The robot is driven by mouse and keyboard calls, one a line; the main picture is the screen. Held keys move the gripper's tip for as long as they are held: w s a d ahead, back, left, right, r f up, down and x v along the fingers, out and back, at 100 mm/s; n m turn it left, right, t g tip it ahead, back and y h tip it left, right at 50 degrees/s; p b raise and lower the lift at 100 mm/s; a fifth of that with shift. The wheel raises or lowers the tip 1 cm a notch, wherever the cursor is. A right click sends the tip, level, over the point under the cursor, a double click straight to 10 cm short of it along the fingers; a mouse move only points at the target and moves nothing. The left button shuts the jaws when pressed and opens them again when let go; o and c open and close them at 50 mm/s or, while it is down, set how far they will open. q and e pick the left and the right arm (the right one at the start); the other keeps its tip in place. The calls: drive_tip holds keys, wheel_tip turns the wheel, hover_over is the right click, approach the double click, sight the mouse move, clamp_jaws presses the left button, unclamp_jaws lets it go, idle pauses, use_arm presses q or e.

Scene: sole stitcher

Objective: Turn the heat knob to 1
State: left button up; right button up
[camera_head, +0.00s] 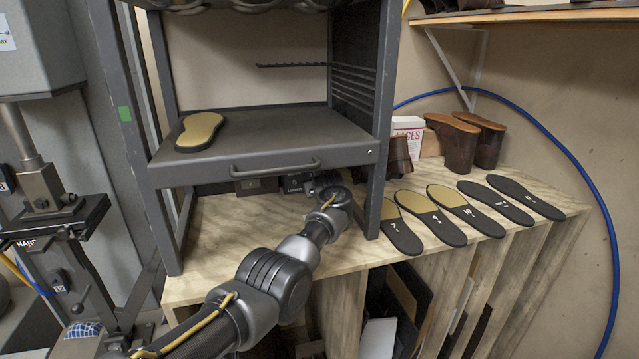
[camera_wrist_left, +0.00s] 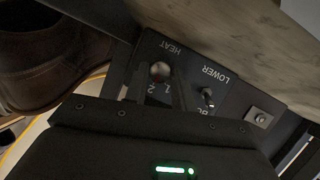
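The heat knob (camera_wrist_left: 160,71) is a small round metal-topped knob beside the word HEAT on the dark control panel (camera_wrist_left: 222,98). The digits 1 and 2 show upside down next to it; its exact setting is unclear. My left gripper (camera_wrist_left: 160,84) is open, with one finger on each side of the knob. I cannot tell whether either finger touches it. In the head view, my left arm reaches under the grey shelf to the panel (camera_head: 297,183), and its wrist hides the knob and fingers. My right gripper is in neither view.
A LOWER switch (camera_wrist_left: 207,97) sits beside the knob. The grey shelf (camera_head: 262,140) with a handle is close above my wrist, and its right leg (camera_head: 379,190) stands beside it. Several insoles (camera_head: 432,216) lie on the wooden bench right of the leg. A brown shoe (camera_wrist_left: 45,50) is near the gripper.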

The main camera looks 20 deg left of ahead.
use_arm(q)
drive_tip(key=shift+c, duration=0.6)
drive_tip(key=shift+f, duration=0.1)
drive_tip(key=shift+f+n+t+h+b, duration=0.1)
drive_tip(key=shift+n+t+h+b, duration=0.2)
drive_tip(key=shift+n+b, duration=0.2)
drive_tip(key=n+t+h+b, duration=0.1)
drive_tip(key=n+b, duration=0.1)
drive_tip(key=b, duration=0.1)
drive_tip(key=shift+s+a+f, duration=0.1)
drive_tip(key=shift+a+f, duration=0.05)
drive_tip(key=shift+f, duration=0.05)
drive_tip(key=shift+r+n+t+h+b, duration=0.15)
drive_tip(key=shift+n+t+h+b, duration=0.3)
drive_tip(key=shift+n+b, duration=0.5)
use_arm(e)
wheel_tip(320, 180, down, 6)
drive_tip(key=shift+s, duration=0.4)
